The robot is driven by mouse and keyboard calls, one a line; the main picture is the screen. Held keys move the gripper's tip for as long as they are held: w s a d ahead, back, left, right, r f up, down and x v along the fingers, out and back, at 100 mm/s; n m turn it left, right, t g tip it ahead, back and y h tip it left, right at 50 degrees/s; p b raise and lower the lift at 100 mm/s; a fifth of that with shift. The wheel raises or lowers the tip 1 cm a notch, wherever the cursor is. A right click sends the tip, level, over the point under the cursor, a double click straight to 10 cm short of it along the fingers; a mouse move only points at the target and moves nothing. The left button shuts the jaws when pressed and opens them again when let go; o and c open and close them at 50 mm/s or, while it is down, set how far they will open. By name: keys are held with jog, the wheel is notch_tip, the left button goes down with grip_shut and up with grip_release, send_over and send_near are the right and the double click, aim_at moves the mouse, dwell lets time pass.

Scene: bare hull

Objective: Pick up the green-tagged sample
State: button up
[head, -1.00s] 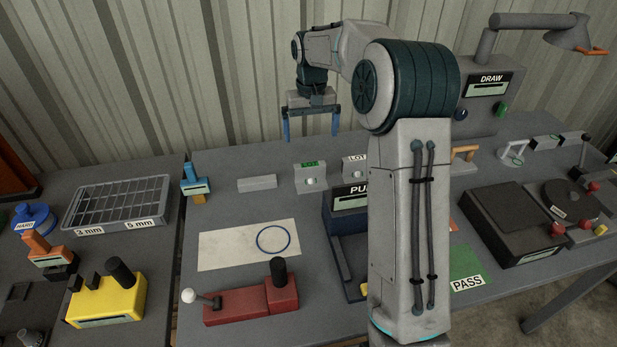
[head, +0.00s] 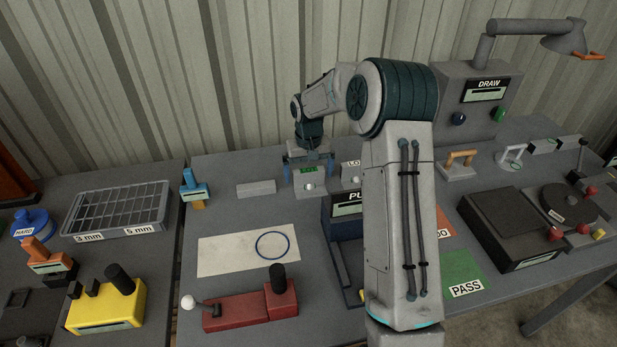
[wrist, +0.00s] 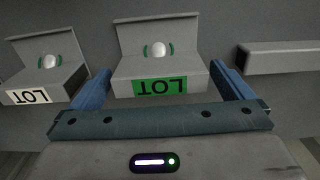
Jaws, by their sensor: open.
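The green-tagged sample (head: 309,186) shows as a small white rounded piece in a grey angled holder (head: 311,193) with a green tag. In the wrist view the sample (wrist: 162,51) sits between green side pads, and the green LOT tag (wrist: 166,87) is on the holder's near edge. My gripper (head: 309,172) is open, with its blue fingers at either side of the tagged edge of the holder. In the wrist view my gripper (wrist: 162,85) has nothing between its fingers but that holder part; no grip shows.
A similar holder with a white LOT tag (wrist: 28,96) stands close on one side. A plain grey block (head: 256,186) stands on the other. The corrugated wall (head: 250,70) is behind. A white sheet with a blue ring (head: 222,254) lies in front.

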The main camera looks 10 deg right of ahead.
notch_tip(320, 180, down, 2)
jog(key=shift+c, duration=0.3)
jog(key=c, duration=0.9)
